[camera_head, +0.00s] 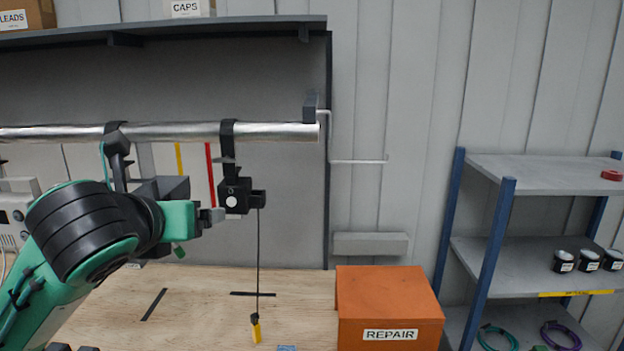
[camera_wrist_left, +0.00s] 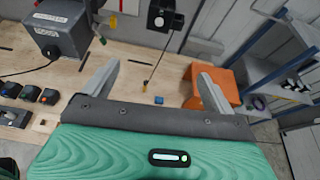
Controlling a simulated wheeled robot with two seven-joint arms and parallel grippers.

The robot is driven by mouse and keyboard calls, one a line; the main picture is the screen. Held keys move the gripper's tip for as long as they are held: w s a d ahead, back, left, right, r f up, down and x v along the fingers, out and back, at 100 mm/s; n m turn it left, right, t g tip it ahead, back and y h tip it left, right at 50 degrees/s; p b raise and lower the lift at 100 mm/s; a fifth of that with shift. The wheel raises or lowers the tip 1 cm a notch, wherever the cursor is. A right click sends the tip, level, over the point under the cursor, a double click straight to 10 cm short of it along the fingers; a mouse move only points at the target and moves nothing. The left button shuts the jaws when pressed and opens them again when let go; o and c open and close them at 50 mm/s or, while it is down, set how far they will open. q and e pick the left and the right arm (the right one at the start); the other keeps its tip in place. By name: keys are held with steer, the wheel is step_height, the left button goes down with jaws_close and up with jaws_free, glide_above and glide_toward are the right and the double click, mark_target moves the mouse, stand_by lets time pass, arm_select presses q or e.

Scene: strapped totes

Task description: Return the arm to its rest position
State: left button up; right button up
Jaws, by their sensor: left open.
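My left arm, green with a black joint, comes in from the left in the head view. Its gripper (camera_head: 207,217) is raised above the wooden workbench, close to a black hanging reel box and overlapping its lower left edge in the picture. I cannot tell whether they touch. In the left wrist view the two grey fingers of the left gripper (camera_wrist_left: 155,88) are spread wide, with nothing between them. My right gripper is not visible.
The black reel box (camera_head: 236,197) hangs from a metal rail (camera_head: 270,132), its cord ending in a yellow-handled piece (camera_head: 256,330). An orange REPAIR box (camera_head: 390,308) stands on the workbench (camera_head: 200,290). A blue-posted shelf (camera_head: 540,172) stands right.

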arm_select(q)
steer(key=s+d+f+n+g+h, duration=0.1)
steer(key=s+f+n+g, duration=0.1)
steer(key=f+n, duration=0.95)
steer(key=s+d+f+n+g, duration=0.1)
steer(key=s+f+n+g, duration=0.3)
steer(key=f, duration=1.4)
steer(key=s+a+f+n+g+y, duration=0.1)
steer(key=s+a+f+n+g, duration=0.15)
steer(key=s+f+n, duration=0.7)
steer(key=s+a+f+n+g+y, duration=0.1)
steer(key=s+a+f+n, duration=0.2)
steer(key=s+f+n, duration=0.6)
step_height(320, 180, down, 37)
steer(key=s+g+b, duration=0.1)
steer(key=g+b, duration=0.1)
steer(key=b, duration=0.2)
steer(key=s+a+f+b, duration=0.2)
steer(key=s+a+f, duration=0.1)
steer(key=s+f, duration=1.6)
step_height(320, 180, down, 3)
steer(key=shift+a+r+m+g, duration=0.1)
steer(key=shift+a+m+g, duration=0.15)
steer(key=shift+g, duration=0.2)
